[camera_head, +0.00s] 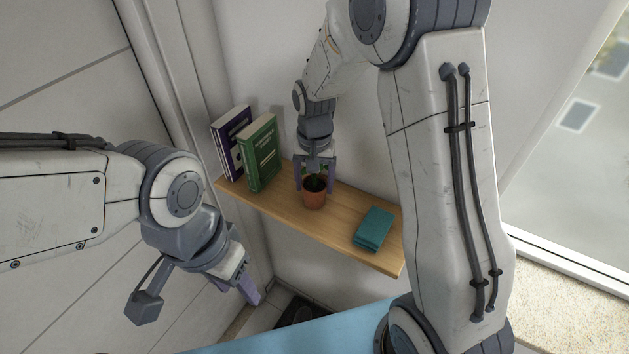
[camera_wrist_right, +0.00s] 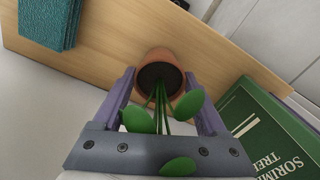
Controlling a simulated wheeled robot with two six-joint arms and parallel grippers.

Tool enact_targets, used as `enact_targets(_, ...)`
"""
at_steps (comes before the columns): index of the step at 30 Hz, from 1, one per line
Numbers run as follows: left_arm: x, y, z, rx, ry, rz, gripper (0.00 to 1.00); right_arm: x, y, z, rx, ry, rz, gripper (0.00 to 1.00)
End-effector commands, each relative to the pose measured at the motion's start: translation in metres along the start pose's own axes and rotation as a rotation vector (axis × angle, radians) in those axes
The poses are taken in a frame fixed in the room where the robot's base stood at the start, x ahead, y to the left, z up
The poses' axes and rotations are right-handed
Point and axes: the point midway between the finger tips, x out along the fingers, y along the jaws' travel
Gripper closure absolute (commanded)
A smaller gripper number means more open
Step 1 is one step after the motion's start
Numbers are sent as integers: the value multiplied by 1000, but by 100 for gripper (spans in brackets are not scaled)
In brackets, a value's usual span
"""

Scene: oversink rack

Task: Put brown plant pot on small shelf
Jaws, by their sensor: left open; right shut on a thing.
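The brown plant pot (camera_head: 314,194) with a small green plant is at the wooden small shelf (camera_head: 340,221), between the books and a teal item. My right gripper (camera_head: 315,186) comes from above and is shut on the pot. In the right wrist view the pot (camera_wrist_right: 160,66) shows between the two purple fingers (camera_wrist_right: 161,88), with green leaves in front. I cannot tell whether the pot's base touches the shelf (camera_wrist_right: 105,45). My left gripper (camera_head: 250,291) is open and empty, below and left of the shelf.
A green book (camera_head: 262,153) and a purple book (camera_head: 231,143) stand at the shelf's left end; the green book (camera_wrist_right: 270,130) is close to the right gripper. A teal folded-looking item (camera_head: 373,229) lies toward the right end. Bare shelf lies between it and the pot.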

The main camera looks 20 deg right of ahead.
Motion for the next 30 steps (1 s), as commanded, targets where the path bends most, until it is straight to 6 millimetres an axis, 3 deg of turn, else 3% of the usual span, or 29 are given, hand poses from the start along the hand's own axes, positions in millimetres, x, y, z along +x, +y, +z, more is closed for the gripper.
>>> enact_targets(1,2,0,0,0,0,0,50,3,0,0,0,0,0,92)
enact_targets(2,2,0,0,0,0,0,50,3,0,0,0,0,0,21)
enact_targets(3,1,0,0,0,0,0,50,2,0,0,0,0,0,6)
enact_targets(4,1,0,0,0,0,0,50,2,0,0,0,0,0,0)
enact_targets(11,1,0,0,0,0,0,50,1,0,0,0,0,0,0)
enact_targets(16,3,0,0,0,0,0,50,-12,-1,-2,0,5,-3,0)
enact_targets(30,20,-1,1,-4,0,0,50,-104,0,-1,0,4,-2,0)
